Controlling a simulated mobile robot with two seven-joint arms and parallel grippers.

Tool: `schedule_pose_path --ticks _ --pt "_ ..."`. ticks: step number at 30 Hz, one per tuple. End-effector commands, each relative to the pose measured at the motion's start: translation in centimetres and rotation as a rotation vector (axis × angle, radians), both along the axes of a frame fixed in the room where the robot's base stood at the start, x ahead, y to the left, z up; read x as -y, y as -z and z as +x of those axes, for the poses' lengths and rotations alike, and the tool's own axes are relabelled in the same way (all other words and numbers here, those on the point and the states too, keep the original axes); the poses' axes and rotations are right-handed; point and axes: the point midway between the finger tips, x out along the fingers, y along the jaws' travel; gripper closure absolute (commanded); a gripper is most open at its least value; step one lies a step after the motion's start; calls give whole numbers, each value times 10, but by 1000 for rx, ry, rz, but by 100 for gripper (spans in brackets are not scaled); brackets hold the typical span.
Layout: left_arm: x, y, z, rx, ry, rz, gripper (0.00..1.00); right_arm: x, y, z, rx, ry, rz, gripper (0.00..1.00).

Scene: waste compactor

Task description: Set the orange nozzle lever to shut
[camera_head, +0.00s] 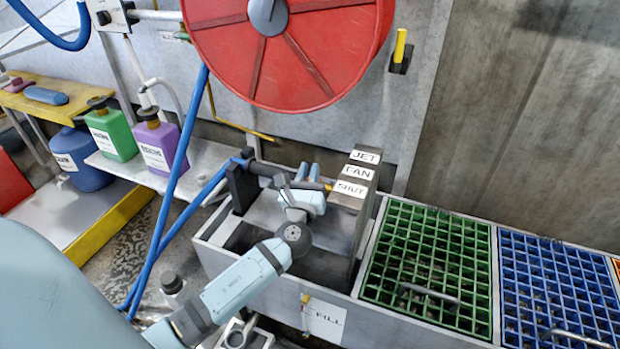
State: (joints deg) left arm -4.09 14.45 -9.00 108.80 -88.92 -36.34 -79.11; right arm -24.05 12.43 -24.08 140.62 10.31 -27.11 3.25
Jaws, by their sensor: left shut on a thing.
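The nozzle (262,168) is a dark tube at the end of a blue hose, resting across the left part of the grey trough. A small bit of the orange nozzle lever (328,187) shows just right of my left gripper's fingers. It lies near the label plate (358,172), which reads JET, FAN and SHUT from top to bottom, close to the SHUT label. My left gripper (308,173) is shut at the lever, and its fingers hide most of it. Which label the lever points at exactly is hard to tell. My right gripper is not in view.
A red hose reel (300,50) hangs above. A green grate (425,262) and a blue grate (555,290) lie to the right. Green (110,135) and purple (158,145) bottles stand on the shelf at left. The blue hose (178,165) runs down left of my arm.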

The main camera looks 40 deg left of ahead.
Motion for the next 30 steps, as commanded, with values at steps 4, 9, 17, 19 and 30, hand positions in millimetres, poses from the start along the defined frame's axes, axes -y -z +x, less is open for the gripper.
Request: schedule_pose_path --ticks 4,9,17,19,30 --pt "0 1 -1 5 0 1 100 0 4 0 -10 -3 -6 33" --pt "0 1 -1 5 -1 2 100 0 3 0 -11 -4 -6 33" --pt "0 1 0 5 -1 2 59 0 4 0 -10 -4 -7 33" --pt "0 0 0 5 -1 2 59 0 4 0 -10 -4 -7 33" --pt "-1 1 0 5 1 1 59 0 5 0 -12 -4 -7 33"
